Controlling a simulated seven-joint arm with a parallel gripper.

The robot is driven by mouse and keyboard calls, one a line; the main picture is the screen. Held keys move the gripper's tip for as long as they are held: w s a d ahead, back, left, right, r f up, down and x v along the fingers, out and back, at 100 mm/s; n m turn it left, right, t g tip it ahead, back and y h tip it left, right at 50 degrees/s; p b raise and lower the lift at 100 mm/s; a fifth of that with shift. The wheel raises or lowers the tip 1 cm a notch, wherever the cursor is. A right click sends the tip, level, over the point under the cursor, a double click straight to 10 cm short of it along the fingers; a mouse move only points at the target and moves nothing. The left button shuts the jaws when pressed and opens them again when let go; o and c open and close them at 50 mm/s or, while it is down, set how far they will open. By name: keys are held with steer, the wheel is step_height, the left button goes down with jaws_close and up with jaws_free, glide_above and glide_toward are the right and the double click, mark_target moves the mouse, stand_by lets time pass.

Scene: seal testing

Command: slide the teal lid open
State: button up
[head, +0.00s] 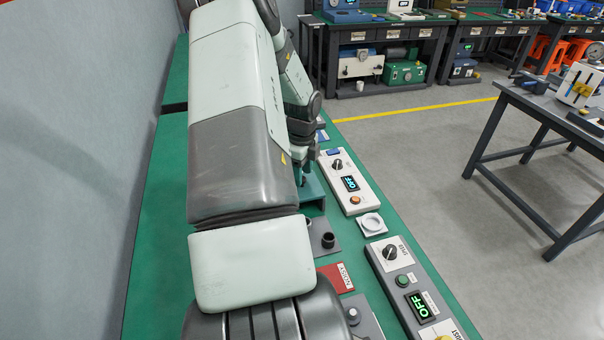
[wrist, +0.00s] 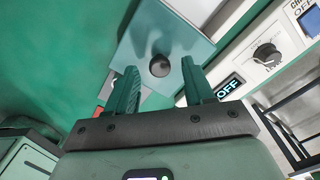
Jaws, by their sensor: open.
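The teal lid (wrist: 168,35) fills the upper middle of the wrist view, a flat square plate with a dark round knob (wrist: 159,66) near its lower edge. My gripper (wrist: 159,70) is open, its two green fingers to the left and right of the knob in the picture. I cannot tell whether the fingertips are down around the knob or still above it; no contact shows. In the head view, a teal box (head: 313,190) shows only in part below my gripper (head: 304,180), as my arm hides most of it.
A white control box (head: 345,182) with a dial and a display stands just right of the teal box.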

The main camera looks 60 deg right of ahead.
step_height(320, 180, up, 10)
steer(key=shift+f, duration=0.15)
stand_by(0.6)
steer(key=w+a+r+n+t, duration=0.1)
steer(key=w+a+r+n, duration=0.4)
steer(key=a, duration=0.4)
steer(key=w+a+r+n+t, duration=0.1)
steer(key=w+a+r+n, duration=0.1)
steer(key=a+r+n, duration=0.6)
steer(key=w+a+r+n+t, duration=0.1)
steer(key=w+a+r+n, duration=0.35)
steer(key=a, duration=0.55)
steer(key=s+a+r+n+t, duration=0.1)
steer(key=s+a+r+n, duration=0.2)
steer(key=s+a+n, duration=0.4)
steer(key=s+a+r+n+t, duration=0.1)
steer(key=s+a+r+n, duration=0.3)
steer(key=s+a+n, duration=0.3)
steer(key=a+n, duration=0.5)
steer(key=shift+a+r+t, duration=0.25)
steer(key=shift+a+t, duration=0.05)
steer(key=shift+a, duration=0.1)
